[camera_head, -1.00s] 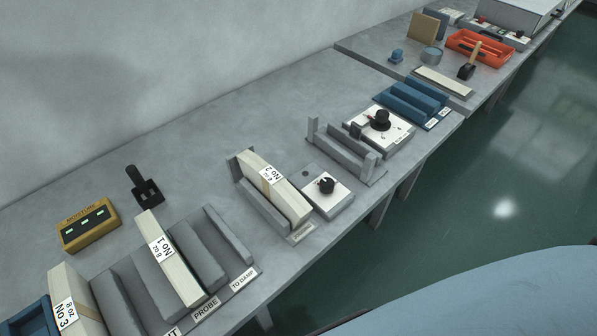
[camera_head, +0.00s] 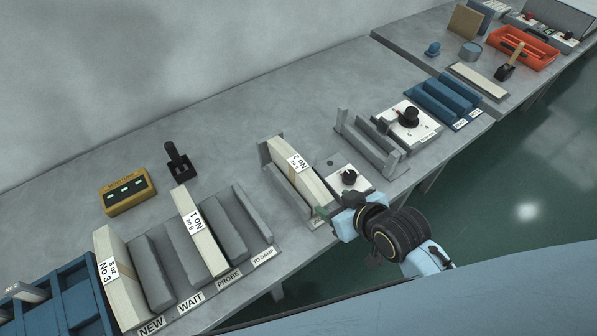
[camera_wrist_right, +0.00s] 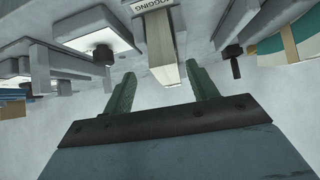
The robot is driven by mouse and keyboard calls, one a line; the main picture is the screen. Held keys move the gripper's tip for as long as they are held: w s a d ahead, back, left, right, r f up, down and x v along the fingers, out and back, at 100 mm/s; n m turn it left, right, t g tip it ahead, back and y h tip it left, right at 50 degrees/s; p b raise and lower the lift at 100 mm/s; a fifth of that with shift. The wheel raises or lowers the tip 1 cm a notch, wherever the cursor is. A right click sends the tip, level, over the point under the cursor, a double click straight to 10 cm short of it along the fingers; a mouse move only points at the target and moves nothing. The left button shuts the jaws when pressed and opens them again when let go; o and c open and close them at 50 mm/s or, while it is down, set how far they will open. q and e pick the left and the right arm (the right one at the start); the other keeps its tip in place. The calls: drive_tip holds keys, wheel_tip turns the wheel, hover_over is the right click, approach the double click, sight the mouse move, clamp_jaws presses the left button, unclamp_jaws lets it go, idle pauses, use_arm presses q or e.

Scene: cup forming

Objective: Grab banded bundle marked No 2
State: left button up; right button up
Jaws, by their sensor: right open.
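The banded bundle marked No 2 (camera_head: 311,184) is a long pale block with a tan band and a white label. It lies in a grey jogging holder (camera_head: 265,152) near the middle of the table. My right gripper (camera_head: 321,212) is at the bundle's near end, by the table's front edge. In the right wrist view, the open green fingers (camera_wrist_right: 162,78) show to either side of the bundle's end (camera_wrist_right: 168,74). I cannot tell whether they overlap it in depth. My left gripper is not in view.
Bundle No 1 (camera_head: 208,243) stands among grey dividers at left, with bundle No 3 (camera_head: 121,280) beyond. A white box with a black knob (camera_head: 348,178) is close beside my right gripper. A grey upright rack (camera_head: 372,150) stands farther right. A yellow meter (camera_head: 127,193) sits behind.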

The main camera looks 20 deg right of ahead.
drive_tip(key=t+y, duration=0.1)
drive_tip(key=t, duration=0.1)
approach(299, 164)
drive_tip(key=shift+n, duration=0.3)
drive_tip(key=x, duration=0.4)
drive_tip(key=shift+w+a+r, duration=0.1)
drive_tip(key=shift+w+r, duration=0.05)
drive_tip(key=shift+w, duration=0.05)
drive_tip(key=shift+f+b+x, duration=0.15)
drive_tip(key=shift+b+x, duration=0.15)
drive_tip(key=shift+x, duration=1.3)
drive_tip(key=shift+f+b+x, duration=0.15)
drive_tip(key=shift+b+x, duration=0.15)
drive_tip(key=shift+x, duration=1.3)
drive_tip(key=shift+s, duration=0.2)
clamp_jaws()
drive_tip(key=shift+r, duration=0.1)
